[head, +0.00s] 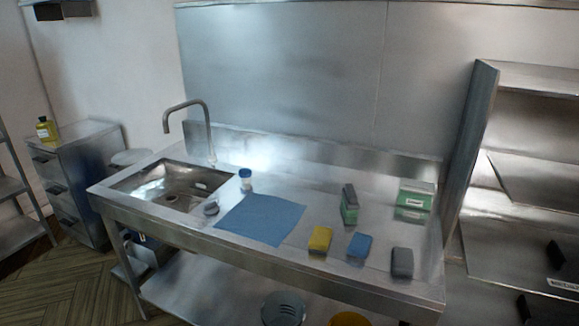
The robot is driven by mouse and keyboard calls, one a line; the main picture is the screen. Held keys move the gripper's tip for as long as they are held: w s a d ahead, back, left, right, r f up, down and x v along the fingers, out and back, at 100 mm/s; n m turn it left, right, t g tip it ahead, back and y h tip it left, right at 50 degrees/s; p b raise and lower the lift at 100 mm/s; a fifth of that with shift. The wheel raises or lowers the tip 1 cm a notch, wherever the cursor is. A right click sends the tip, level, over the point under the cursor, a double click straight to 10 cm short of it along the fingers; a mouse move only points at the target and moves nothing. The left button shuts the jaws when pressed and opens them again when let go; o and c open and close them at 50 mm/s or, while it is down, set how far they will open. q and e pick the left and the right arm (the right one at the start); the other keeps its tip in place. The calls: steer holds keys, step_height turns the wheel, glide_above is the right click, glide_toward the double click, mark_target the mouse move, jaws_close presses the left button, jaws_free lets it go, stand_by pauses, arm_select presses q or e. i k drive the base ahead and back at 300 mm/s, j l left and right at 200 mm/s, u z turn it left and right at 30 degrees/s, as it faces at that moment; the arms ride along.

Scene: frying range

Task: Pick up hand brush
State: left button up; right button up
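No thing shows clearly as a hand brush. A small upright green and dark grey item (349,204) stands on the right half of the steel counter (310,188); I cannot tell whether it is the brush. A small round grey item (211,208) sits by the sink's right edge, also too small to make out. A yellow block (320,239), a blue block (360,245) and a dark grey block (402,262) lie along the counter's front right. Neither of my grippers is in view.
A blue cloth (262,218) lies flat mid-counter, with a small blue-capped jar (246,180) behind it. A green and white box (414,200) stands at the right. The sink (175,188) with its tap (188,112) is left. A steel shelf unit (480,130) adjoins the right end.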

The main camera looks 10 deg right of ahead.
mark_target(350, 201)
steer(key=z, duration=1.15)
